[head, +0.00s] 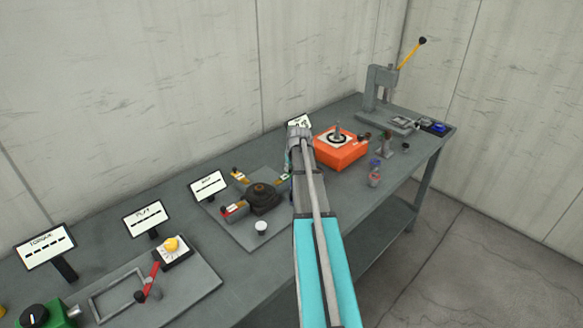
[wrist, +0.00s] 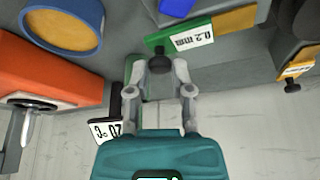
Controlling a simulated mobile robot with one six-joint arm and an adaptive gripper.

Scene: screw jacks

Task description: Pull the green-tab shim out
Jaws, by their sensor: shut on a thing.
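The green-tab shim (wrist: 168,40) shows in the wrist view with a white "0.2 mm" label, a dark knob at its near edge and a brass-coloured strip beyond the label. My gripper (wrist: 160,64) is shut on this dark knob, one finger on each side. In the head view a small green piece of the tab (head: 284,177) shows just left of my arm. My arm hides most of the gripper there. A dark round screw jack (head: 262,196) stands to its left on a grey plate. I cannot tell how far the strip sits in its slot.
A yellow-tab shim (head: 239,175) and a red-tab shim (head: 234,210) are by the jack. An orange box (head: 341,152) stands right of my arm. A white-topped button (head: 261,227) is at the plate's front. A sign (head: 208,185) stands behind the plate.

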